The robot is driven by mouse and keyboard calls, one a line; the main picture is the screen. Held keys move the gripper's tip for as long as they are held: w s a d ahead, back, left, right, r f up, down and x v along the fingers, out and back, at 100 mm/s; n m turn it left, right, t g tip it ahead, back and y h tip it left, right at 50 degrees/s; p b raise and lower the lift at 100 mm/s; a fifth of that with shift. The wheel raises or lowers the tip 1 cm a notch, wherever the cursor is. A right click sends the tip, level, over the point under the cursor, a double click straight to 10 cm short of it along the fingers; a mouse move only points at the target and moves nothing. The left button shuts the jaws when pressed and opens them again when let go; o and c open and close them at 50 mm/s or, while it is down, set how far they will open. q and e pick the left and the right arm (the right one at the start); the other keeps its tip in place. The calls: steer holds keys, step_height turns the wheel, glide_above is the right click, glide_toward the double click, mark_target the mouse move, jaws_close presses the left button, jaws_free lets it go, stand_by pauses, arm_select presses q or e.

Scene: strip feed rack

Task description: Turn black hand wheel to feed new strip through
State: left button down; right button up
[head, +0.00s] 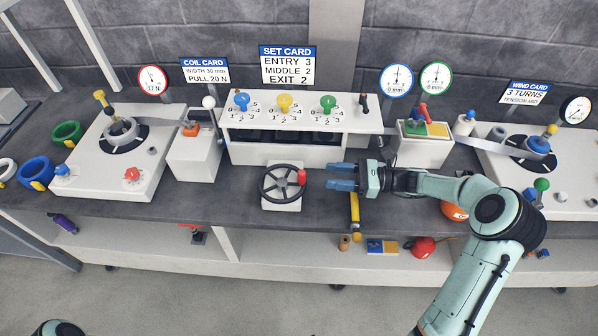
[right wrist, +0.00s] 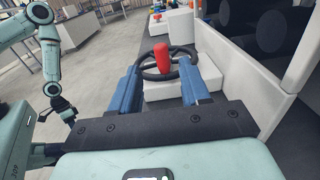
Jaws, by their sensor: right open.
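The black hand wheel (head: 282,184) sits on a small white block (head: 281,206) at the front middle of the bench. Its red handle (head: 301,177) stands on the right side of the rim. My right gripper (head: 334,177) is open and empty, just right of the handle, with its blue fingers pointing left at it. In the right wrist view the red handle (right wrist: 162,58) stands ahead, between the lines of the two open fingers (right wrist: 163,82), with the wheel (right wrist: 180,70) behind it. The fingers appear apart from the handle. No strip is clearly visible at the wheel. My left gripper is not in the head view.
Behind the wheel stands a white housing (head: 285,153) with blue, yellow and green knobs on top. A white box with a red lever (head: 423,111) stands at the right rear. A white post box (head: 195,160) stands left.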

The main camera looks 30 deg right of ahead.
mark_target(302, 172)
steer(key=x, duration=0.9)
steer(key=shift+w, duration=0.15)
steer(key=shift+r, duration=0.1)
jaws_close()
